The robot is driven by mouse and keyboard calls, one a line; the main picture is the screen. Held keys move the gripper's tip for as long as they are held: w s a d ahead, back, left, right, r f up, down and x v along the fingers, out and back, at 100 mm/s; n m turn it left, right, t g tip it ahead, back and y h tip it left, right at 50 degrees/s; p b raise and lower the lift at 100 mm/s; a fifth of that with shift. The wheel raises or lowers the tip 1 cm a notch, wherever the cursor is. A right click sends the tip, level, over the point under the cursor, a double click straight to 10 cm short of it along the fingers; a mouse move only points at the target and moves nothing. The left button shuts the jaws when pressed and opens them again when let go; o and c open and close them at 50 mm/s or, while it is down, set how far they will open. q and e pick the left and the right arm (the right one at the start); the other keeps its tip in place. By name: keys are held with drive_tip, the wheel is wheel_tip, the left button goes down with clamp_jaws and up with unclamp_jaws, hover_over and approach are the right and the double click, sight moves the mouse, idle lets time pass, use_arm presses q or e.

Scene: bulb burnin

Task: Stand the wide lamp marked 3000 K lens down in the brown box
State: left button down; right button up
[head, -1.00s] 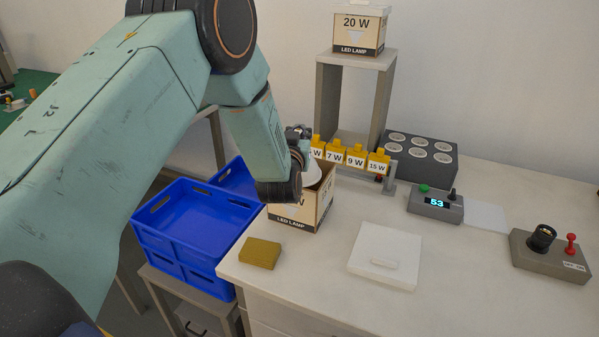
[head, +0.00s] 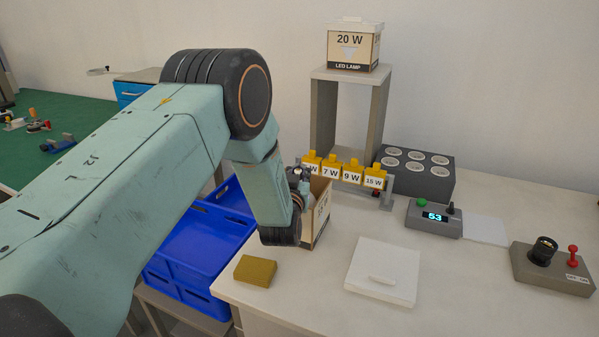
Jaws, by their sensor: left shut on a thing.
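The brown box (head: 320,212) is an open cardboard carton with a dark "LED LAMP" band, standing near the left edge of the white bench. My left gripper (head: 301,180) is at its open top on the left side, partly hidden by my own wrist. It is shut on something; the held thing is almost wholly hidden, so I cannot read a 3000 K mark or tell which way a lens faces. My left wrist covers much of the box's front and left side. My right gripper is not in view.
Yellow wattage blocks (head: 352,170) hang on a rail just behind the box. A grey stand (head: 325,115) holds a 20 W box. A mustard block (head: 255,271) and a white lid (head: 383,268) lie in front. Blue crates (head: 190,250) stand left of the bench.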

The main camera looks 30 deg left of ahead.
use_arm(q)
drive_tip(key=shift+s+a+f, duration=0.15)
drive_tip(key=shift+s+a, duration=0.05)
drive_tip(key=shift+w+d+f, duration=0.1)
drive_tip(key=shift+d, duration=0.1)
drive_tip(key=c, duration=1.5)
unclamp_jaws()
drive_tip(key=shift+w+d+f, duration=0.1)
drive_tip(key=shift+w, duration=0.05)
drive_tip(key=o, duration=0.3)
drive_tip(key=shift+s+a, duration=0.2)
drive_tip(key=shift+s, duration=0.05)
drive_tip(key=shift+o, duration=0.2)
drive_tip(key=shift+w+d, duration=0.15)
drive_tip(key=shift+w, duration=0.05)
drive_tip(key=shift+r, duration=0.6)
drive_tip(key=v, duration=1.2)
drive_tip(key=shift+p, duration=0.3)
